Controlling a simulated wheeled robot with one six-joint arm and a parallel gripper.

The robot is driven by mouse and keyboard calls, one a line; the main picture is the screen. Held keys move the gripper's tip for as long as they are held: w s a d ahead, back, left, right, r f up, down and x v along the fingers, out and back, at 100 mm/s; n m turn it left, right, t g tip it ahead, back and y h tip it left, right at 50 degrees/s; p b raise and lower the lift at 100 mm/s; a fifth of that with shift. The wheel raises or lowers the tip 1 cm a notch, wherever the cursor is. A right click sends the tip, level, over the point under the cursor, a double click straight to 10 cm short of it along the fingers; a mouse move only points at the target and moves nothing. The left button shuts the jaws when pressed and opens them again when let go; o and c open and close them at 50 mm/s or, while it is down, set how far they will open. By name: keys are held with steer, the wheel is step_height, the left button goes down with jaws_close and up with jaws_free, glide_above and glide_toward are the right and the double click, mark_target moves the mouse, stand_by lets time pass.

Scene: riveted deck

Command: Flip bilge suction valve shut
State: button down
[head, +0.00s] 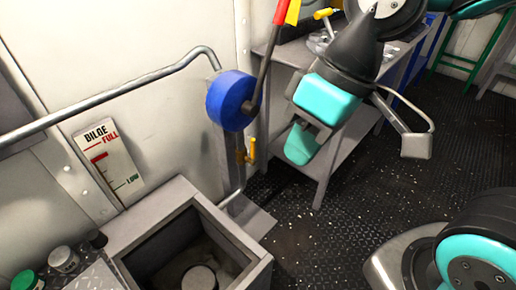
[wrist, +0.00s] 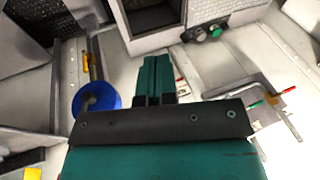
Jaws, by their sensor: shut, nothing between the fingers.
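The valve has a round blue body (head: 231,100) on a grey pipe along the wall. Its dark lever (head: 264,75) stands up, leaning slightly right, with a red and yellow grip (head: 281,12) cut off by the top edge. The blue body also shows in the wrist view (wrist: 96,96), left of the fingers. My teal gripper (head: 300,148) hangs to the right of the valve, apart from the blue body and lever. In the wrist view my gripper's fingers (wrist: 156,75) are together and empty. The lever is not clearly visible there.
A small yellow handle (head: 250,150) sits below the valve. A bilge gauge (head: 110,162) is on the wall above an open grey box (head: 232,232). Jars (head: 63,259) stand at lower left. A grey table (head: 330,170) stands behind my gripper.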

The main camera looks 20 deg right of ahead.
steer(key=w+d+f+b, duration=0.1)
steer(key=w+f+b, duration=0.15)
steer(key=w, duration=0.55)
steer(key=w+d+f+m+t+y+b, duration=0.15)
steer(key=w+f, duration=0.25)
steer(key=w, duration=0.4)
steer(key=w+d+f+n+g+b, duration=0.1)
steer(key=w+d+f, duration=0.15)
steer(key=w, duration=0.55)
steer(key=w+d+f+t+b, duration=0.1)
steer(key=w+d+f, duration=0.5)
steer(key=f, duration=0.3)
steer(key=w+d+f+m+t+y+b, duration=0.1)
steer(key=w+d+f+b, duration=0.1)
steer(key=w+d+f, duration=0.4)
step_height(320, 180, down, 3)
steer(key=shift+w+f, duration=0.1)
steer(key=shift+w, duration=1)
steer(key=shift+m, duration=0.25)
steer(key=b, duration=0.3)
glide_toward(253, 152)
steer(key=w+a+f, duration=0.2)
steer(key=w+f, duration=0.1)
steer(key=f, duration=0.2)
steer(key=shift+w+f, duration=0.15)
steer(key=shift+f, duration=0.15)
